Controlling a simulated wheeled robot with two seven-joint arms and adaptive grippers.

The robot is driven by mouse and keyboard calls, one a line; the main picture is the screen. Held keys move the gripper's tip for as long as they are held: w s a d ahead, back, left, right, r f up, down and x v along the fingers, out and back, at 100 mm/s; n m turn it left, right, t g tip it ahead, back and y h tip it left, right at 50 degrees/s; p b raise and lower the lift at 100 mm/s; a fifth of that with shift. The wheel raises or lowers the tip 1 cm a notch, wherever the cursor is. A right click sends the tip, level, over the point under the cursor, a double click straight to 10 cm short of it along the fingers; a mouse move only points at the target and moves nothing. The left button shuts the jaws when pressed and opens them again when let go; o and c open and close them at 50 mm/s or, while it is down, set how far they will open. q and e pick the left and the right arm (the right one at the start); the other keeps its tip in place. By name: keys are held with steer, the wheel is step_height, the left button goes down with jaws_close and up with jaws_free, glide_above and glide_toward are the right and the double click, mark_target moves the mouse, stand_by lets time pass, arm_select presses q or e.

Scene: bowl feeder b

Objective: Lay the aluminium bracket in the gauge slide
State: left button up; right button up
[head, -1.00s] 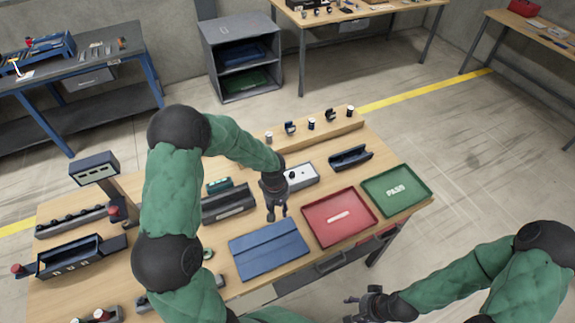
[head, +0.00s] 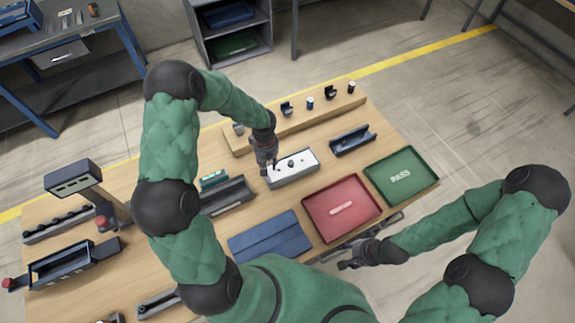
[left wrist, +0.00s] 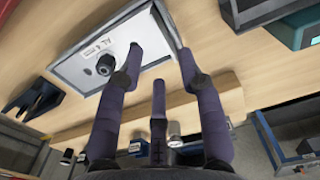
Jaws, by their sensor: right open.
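My left gripper (head: 268,168) is over the left end of a shallow box with a white top (head: 292,168). In the left wrist view its fingers (left wrist: 158,80) are spread, with nothing visible between them. The box's white top (left wrist: 115,50) carries a label and a small dark, round-ended part (left wrist: 106,64), just beside one finger. I cannot tell the aluminium bracket for certain. A dark blue open channel (head: 352,141) lies right of the box; I cannot tell whether it is the gauge slide. My right gripper (head: 352,265) is open and empty off the table's front edge.
A red tray (head: 316,224), a green PASS tray (head: 378,180) and a blue mat (head: 250,240) lie along the front. A dark grey fixture (head: 222,204) is left of the box. A wooden ledge (head: 262,137) with several small parts runs along the back.

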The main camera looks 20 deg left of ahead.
arm_select(q)
steer(key=shift+f, duration=0.35)
steer(key=shift+s+a+f+p, duration=0.1)
steer(key=shift+f+p, duration=0.1)
steer(key=shift+f, duration=1.1)
steer(key=shift+s+f+p, duration=0.1)
steer(key=shift+f+p, duration=0.05)
steer(key=shift+f, duration=1.15)
jaws_close()
